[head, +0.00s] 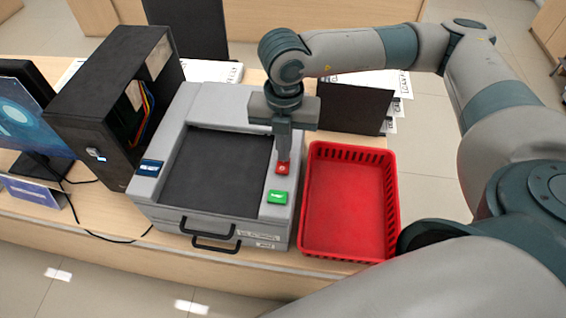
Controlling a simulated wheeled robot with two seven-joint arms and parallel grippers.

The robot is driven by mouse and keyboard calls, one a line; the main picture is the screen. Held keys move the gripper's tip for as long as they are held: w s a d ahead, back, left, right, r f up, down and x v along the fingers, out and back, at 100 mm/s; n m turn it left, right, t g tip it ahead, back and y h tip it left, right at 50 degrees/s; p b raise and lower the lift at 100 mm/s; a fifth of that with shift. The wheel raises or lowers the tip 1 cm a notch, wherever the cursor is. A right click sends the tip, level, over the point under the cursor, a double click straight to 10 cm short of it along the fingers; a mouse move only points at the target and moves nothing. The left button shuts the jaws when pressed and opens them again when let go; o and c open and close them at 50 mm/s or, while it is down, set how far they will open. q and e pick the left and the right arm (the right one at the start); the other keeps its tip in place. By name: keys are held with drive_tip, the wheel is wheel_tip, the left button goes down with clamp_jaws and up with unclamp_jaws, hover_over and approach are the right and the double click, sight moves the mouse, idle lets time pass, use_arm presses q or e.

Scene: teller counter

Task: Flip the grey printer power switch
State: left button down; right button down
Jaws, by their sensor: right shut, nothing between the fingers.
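The grey printer (205,113) sits on the counter, with a dark recessed top panel (217,170) and two black handles at its front. A red switch (282,168) is on the right side of its top face, with a green switch (277,197) just in front of it. My right gripper (283,157) points down with its fingers shut and empty. Its tips are right at the red switch and hide its back part. I cannot tell whether they touch it. My left gripper is not in view.
An empty red basket (345,205) stands right of the printer. A dark panel (352,108) and papers lie behind the basket.

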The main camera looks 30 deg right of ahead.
wheel_tip(320, 180, up, 6)
drive_tip(key=p, duration=0.2)
drive_tip(key=shift+r, duration=0.15)
idle(0.4)
idle(0.6)
